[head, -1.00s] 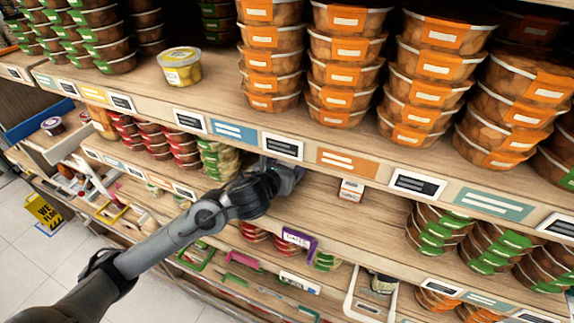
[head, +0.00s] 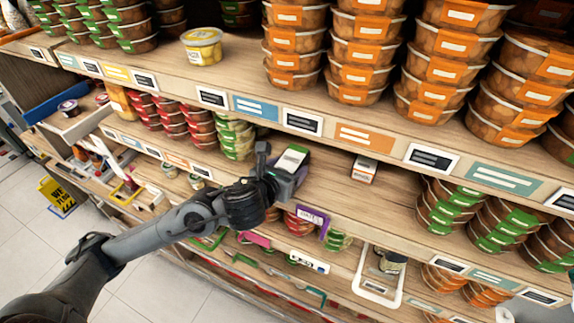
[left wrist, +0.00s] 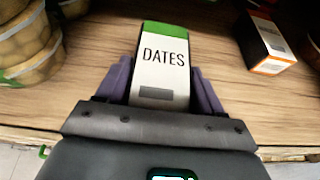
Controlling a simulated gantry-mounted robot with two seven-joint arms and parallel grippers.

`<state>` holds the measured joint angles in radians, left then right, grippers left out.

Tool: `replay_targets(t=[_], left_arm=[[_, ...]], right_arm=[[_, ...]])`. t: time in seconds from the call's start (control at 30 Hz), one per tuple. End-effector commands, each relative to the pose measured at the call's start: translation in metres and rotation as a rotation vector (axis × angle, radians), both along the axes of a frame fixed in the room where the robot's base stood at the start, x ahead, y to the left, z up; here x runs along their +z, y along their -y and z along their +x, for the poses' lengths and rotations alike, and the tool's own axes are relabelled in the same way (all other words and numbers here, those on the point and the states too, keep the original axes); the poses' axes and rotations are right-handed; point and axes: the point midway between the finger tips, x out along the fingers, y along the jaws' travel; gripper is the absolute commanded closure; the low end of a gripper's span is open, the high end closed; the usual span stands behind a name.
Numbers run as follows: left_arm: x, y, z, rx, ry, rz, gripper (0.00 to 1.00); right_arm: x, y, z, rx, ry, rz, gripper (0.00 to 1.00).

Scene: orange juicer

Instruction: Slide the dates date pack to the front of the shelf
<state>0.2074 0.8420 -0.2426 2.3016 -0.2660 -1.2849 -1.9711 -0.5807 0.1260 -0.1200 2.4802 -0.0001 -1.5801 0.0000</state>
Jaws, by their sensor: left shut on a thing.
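The dates pack (head: 293,158) is a small white box with a green end, on the middle shelf (head: 330,205). In the left wrist view the dates pack (left wrist: 163,65) shows its "DATES" label facing up and sits between the purple fingers. My left gripper (head: 284,174) is shut on it, just inside the shelf's front edge. The left wrist view also shows my left gripper (left wrist: 165,90) with a finger on each side of the pack. Whether the pack touches the board is hard to tell. My right gripper is not in view.
A white and orange box (head: 364,168) stands farther back to the right. The upper shelf's labelled edge (head: 365,138) overhangs. Bare board lies right of the pack.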

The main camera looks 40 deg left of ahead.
Motion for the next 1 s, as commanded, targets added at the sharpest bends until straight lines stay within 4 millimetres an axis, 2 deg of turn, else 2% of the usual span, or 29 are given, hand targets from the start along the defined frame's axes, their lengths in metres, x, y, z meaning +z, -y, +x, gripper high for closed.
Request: replay_targets(t=[0.5,0.53,0.7,1.0], left_arm=[[0.0000,0.0020,-0.0024,-0.003,0.000,0.001,0.65],[-0.0001,0.0020,-0.0023,-0.003,0.000,0.001,0.29],[0.0000,0.0020,-0.0023,-0.003,0.000,0.001,0.03],[0.0006,0.0022,-0.0025,-0.004,0.000,0.001,0.03]], right_arm=[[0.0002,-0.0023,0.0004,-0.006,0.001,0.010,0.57],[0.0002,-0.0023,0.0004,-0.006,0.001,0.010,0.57],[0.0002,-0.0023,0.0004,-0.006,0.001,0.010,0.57],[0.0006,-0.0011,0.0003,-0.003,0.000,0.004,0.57]])
